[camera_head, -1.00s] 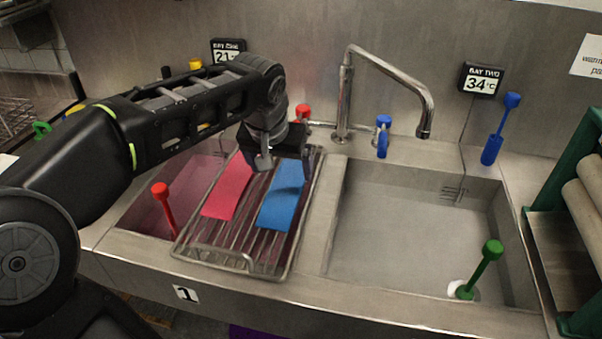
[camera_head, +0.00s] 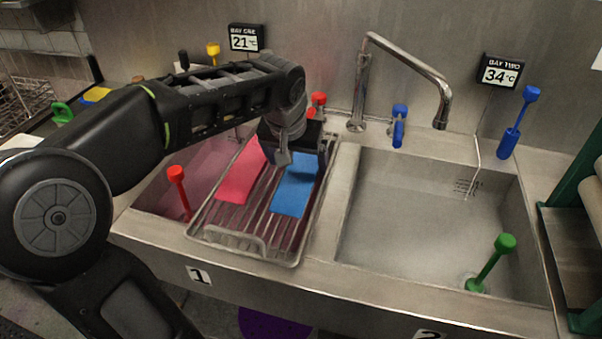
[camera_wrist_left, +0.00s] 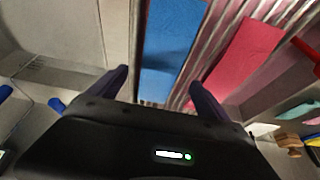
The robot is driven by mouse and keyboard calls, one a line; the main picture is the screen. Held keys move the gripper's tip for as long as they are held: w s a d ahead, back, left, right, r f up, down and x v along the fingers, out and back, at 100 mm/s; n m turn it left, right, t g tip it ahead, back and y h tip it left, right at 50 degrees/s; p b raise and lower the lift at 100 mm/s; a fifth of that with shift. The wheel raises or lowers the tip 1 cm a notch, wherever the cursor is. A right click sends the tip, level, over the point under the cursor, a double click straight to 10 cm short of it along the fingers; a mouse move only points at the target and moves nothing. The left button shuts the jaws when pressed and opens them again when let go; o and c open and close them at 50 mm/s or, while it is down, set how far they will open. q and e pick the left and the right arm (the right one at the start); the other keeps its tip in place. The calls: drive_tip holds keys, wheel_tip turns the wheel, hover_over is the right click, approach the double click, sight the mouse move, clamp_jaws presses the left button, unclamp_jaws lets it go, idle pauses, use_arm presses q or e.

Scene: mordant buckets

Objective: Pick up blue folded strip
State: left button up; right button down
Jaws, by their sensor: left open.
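The blue folded strip (camera_head: 293,190) lies on the wire rack (camera_head: 243,243) over the left basin. Its far end is partly hidden by my gripper in the head view. My left gripper (camera_head: 303,158) is open and empty at the strip's far end. In the left wrist view the blue strip (camera_wrist_left: 170,50) lies between and beyond the two open fingertips (camera_wrist_left: 158,80). I cannot tell how high the fingers are above it. A pink strip (camera_head: 241,175) lies on the rack to the left of the blue one. My right gripper is not in view.
A red-handled tool (camera_head: 178,190) stands in the left basin. The faucet (camera_head: 360,85) rises behind the basins. The right basin (camera_head: 415,230) is mostly empty, with a green-handled plug (camera_head: 493,260) at its front right. Red and blue taps (camera_head: 399,120) stand at the back.

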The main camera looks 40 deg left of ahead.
sight(301, 172)
use_arm(q)
drive_tip(key=x, duration=0.4)
drive_tip(key=shift+w+a+f, duration=0.1)
drive_tip(key=shift+w+f, duration=0.1)
drive_tip(key=shift+f, duration=0.05)
drive_tip(key=shift+c, duration=0.4)
drive_tip(key=c, duration=1.4)
